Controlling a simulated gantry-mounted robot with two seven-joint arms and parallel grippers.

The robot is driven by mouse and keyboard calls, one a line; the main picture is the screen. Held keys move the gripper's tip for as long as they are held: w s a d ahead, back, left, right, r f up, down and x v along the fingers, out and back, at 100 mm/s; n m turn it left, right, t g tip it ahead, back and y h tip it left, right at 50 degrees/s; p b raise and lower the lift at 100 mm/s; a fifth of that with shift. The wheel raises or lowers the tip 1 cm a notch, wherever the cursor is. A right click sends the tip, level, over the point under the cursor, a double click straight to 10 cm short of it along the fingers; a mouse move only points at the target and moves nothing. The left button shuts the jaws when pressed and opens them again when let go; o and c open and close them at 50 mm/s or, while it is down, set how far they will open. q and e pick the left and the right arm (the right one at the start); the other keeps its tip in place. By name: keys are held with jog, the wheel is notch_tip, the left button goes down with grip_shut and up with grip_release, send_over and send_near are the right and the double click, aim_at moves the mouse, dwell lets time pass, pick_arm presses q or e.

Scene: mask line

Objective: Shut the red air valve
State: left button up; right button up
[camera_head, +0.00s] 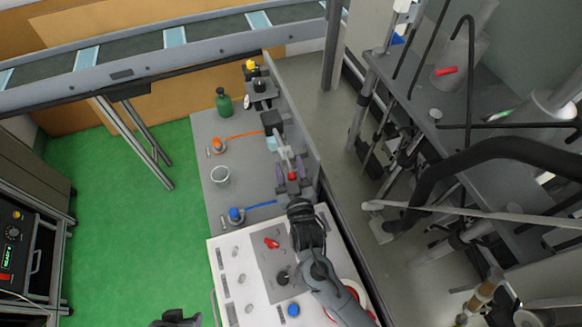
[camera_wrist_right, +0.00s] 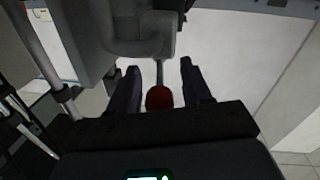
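The red air valve shows as a red knob (camera_head: 292,176) at the end of a grey lever, by the machine wall on the right side of the grey bench. In the right wrist view the round red knob (camera_wrist_right: 159,97) hangs on a thin stem. My right gripper (camera_head: 291,168) is open around it, with one finger on each side. In the right wrist view my right gripper (camera_wrist_right: 158,68) shows a gap between each finger and the knob. My left gripper (camera_head: 175,318) shows only as a dark part at the bottom edge; its fingers cannot be made out.
A white panel (camera_head: 230,262) with a red switch (camera_head: 271,243) and a blue button (camera_head: 293,310) lies below the valve. Green floor is free to the left.

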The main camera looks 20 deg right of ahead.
jog(key=shift+s, duration=0.1)
pick_arm(q)
jog(key=shift+r+p, duration=0.3)
jog(key=shift+p, duration=0.05)
pick_arm(e)
jog(key=s, duration=1)
jog(key=shift+s+a, duration=0.3)
jog(key=shift+a, duration=0.1)
